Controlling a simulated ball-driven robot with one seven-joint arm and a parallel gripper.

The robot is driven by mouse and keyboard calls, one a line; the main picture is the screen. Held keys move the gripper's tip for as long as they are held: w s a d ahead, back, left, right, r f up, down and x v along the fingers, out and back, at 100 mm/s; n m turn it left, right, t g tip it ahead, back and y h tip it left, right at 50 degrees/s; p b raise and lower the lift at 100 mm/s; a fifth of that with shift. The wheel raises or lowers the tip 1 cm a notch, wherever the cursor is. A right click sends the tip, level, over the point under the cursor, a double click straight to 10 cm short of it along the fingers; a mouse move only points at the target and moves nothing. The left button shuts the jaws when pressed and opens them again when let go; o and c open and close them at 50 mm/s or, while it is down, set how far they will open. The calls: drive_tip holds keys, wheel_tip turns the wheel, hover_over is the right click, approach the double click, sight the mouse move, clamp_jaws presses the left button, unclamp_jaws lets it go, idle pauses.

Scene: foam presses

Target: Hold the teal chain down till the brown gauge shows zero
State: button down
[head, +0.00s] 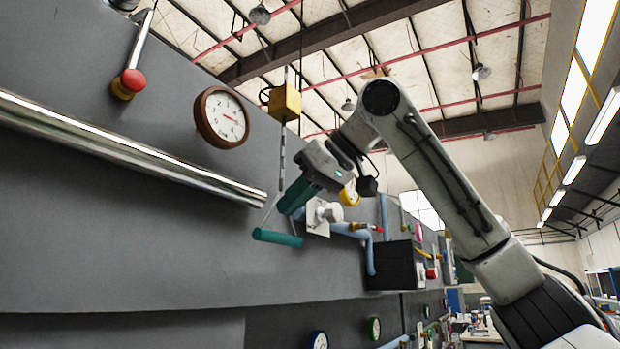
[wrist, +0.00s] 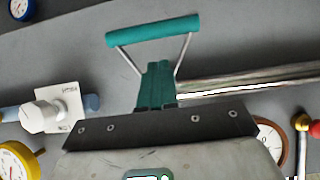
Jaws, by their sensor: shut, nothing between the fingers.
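The teal chain handle, a bar (head: 277,238) on two thin wires, hangs from a grey chain (head: 282,155) under a yellow box. In the wrist view the bar (wrist: 153,30) lies beyond my fingertips. My gripper (head: 291,207) has teal fingers, shut and empty; its tips (wrist: 157,66) appear between the two wires, short of the bar. I cannot tell whether they touch a wire. The round brown gauge (head: 221,117) is on the wall at upper left, its red needle pointing right and slightly down; its numbers are too small to read. The wrist view shows it partly hidden (wrist: 270,136).
A steel pipe (head: 120,145) runs along the grey wall, ending near the handle. A white plate with a knob (head: 322,216), a blue pipe (head: 368,250) and a black box (head: 394,266) are to the right. A red-knobbed lever (head: 132,80) is at upper left.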

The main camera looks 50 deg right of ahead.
drive_tip(key=f, duration=0.2)
drive_tip(key=shift+w+f+b, duration=0.2)
drive_tip(key=shift+f+b, duration=0.15)
drive_tip(key=shift+f, duration=0.05)
wheel_tip(320, 180, down, 7)
drive_tip(key=b, duration=0.5)
drive_tip(key=shift+r, duration=0.15)
idle(1.5)
